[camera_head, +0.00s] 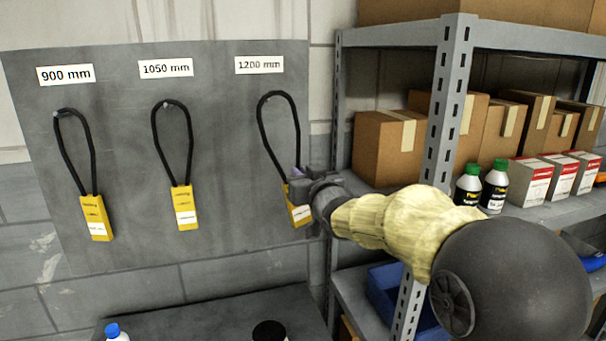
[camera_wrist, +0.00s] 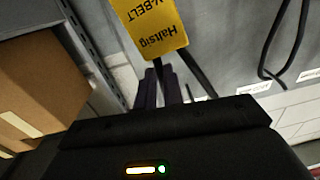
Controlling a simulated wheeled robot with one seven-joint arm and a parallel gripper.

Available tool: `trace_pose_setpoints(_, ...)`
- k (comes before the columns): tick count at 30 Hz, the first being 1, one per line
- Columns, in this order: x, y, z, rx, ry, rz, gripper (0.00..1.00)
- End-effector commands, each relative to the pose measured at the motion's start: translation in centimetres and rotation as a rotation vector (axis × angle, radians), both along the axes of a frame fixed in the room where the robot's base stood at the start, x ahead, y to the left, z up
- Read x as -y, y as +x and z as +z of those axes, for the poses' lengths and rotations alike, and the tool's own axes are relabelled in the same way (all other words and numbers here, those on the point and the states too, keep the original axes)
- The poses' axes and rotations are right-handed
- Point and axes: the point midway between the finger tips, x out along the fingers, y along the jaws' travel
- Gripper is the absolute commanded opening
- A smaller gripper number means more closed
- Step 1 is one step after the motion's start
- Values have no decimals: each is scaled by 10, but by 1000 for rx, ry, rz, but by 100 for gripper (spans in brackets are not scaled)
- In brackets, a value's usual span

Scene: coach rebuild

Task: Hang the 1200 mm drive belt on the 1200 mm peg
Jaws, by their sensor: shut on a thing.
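The black drive belt (camera_head: 262,130) with a yellow sleeve (camera_head: 298,213) is in front of the board, below the 1200 mm label (camera_head: 259,64). Its loop points up, and its top is close to where the peg would be. The peg itself is not clear, so I cannot tell whether the loop is around it. My gripper (camera_head: 301,178) is shut on the belt just above the sleeve, which hangs slightly tilted. In the wrist view, my gripper's dark fingers (camera_wrist: 160,90) are at the black strands beside the yellow sleeve (camera_wrist: 150,25), whose print is upside down.
Belts with yellow sleeves hang under the 900 mm label (camera_head: 75,160) and the 1050 mm label (camera_head: 172,150). A metal shelf post (camera_head: 447,110) stands right of the board, with cardboard boxes (camera_head: 390,145) and bottles (camera_head: 467,186) near my arm. A dark table (camera_head: 215,315) is below.

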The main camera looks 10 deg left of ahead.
Motion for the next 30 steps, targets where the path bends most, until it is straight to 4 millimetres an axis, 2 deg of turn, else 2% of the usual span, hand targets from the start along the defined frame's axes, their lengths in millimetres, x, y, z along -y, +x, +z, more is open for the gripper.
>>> trace_pose_setpoints(8,-4,6,1,0,0,1,0)
trace_pose_setpoints(30,-17,38,-2,0,0,-1,0)
